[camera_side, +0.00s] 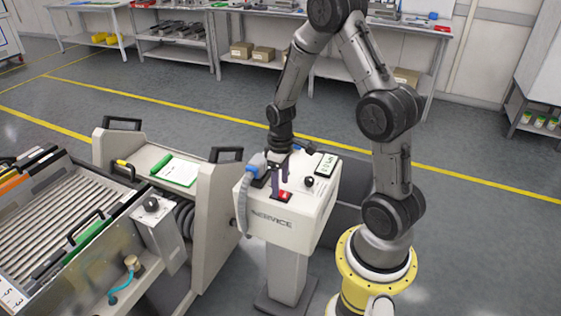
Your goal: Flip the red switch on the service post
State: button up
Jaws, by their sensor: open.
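The service post (283,232) is a white box marked SERVICE on a grey stem, near the middle of the side view. The red switch (284,196) sits on its sloped top, close to the front edge. My gripper (277,183) points down over the post, just behind and left of the red switch. It is small and dark here and partly blends with the fittings around it. It is open, with nothing seen in it. I cannot tell whether a fingertip touches the switch or the panel.
The post's top also carries a black knob (308,182) and a small display (326,164). A feeder trolley (120,222) with a green clipboard (178,170) stands left. Grey floor is free behind.

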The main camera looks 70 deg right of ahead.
aim_at(281, 192)
notch_tip(281, 192, up, 12)
dwell(0.4)
jog(key=shift+a, duration=0.1)
jog(key=s+a+r+n+t, duration=0.2)
jog(key=a+r+t, duration=0.2)
jog(key=a+r, duration=0.55)
jog(key=s+a+r+m+t, duration=0.1)
jog(key=s+a, duration=0.4)
jog(key=s, duration=0.6)
jog(key=shift+s+a+r+m+t, duration=0.15)
jog(key=shift+r+m+t, duration=0.15)
jog(key=shift+r+m, duration=0.2)
